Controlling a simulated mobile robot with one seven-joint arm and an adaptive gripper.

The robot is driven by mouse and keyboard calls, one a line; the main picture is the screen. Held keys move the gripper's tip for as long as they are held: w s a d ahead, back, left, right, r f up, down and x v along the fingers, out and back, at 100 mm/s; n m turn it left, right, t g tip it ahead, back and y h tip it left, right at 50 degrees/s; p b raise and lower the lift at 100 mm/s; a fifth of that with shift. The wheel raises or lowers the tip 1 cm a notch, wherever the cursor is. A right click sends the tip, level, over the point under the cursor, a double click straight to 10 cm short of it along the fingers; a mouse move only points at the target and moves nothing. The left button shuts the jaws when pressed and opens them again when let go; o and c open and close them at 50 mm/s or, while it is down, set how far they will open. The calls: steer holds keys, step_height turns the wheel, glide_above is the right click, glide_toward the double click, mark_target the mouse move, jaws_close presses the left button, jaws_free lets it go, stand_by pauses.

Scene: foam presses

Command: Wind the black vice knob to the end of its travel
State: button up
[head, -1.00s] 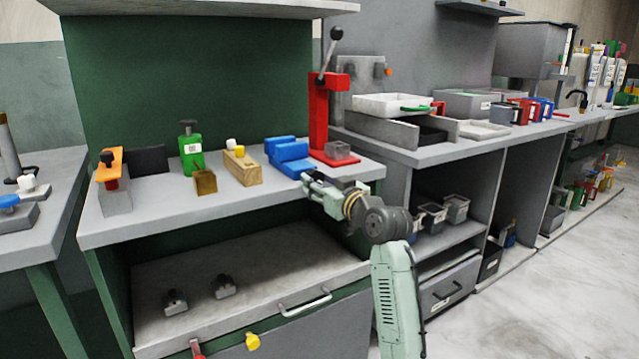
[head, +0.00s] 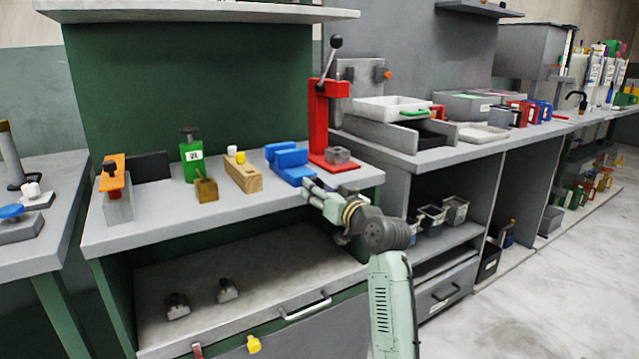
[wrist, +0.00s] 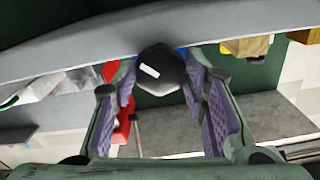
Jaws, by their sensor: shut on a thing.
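The blue vice (head: 290,164) stands at the front edge of the green-framed bench. Its black knob (wrist: 160,70), with a white mark on its face, shows in the wrist view between my two finger pads. My gripper (head: 307,186) is at the vice's front side, at the bench edge, and it is shut on the knob. My gripper also shows in the wrist view (wrist: 162,84), with a purple-grey pad on each side of the knob. In the head view my fingers hide the knob, and the screw behind it cannot be seen.
A red lever press (head: 327,115) stands just right of the vice. The bench edge (head: 215,224) runs below my gripper, above an open shelf (head: 250,270).

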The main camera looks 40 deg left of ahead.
steer(key=m+p, duration=0.7)
steer(key=shift+s+a+r, duration=0.1)
steer(key=shift+r, duration=0.1)
steer(key=m+p, duration=0.4)
steer(key=shift+f+m+p, duration=0.15)
steer(key=shift+m+p, duration=4.05)
steer(key=shift+m, duration=4)
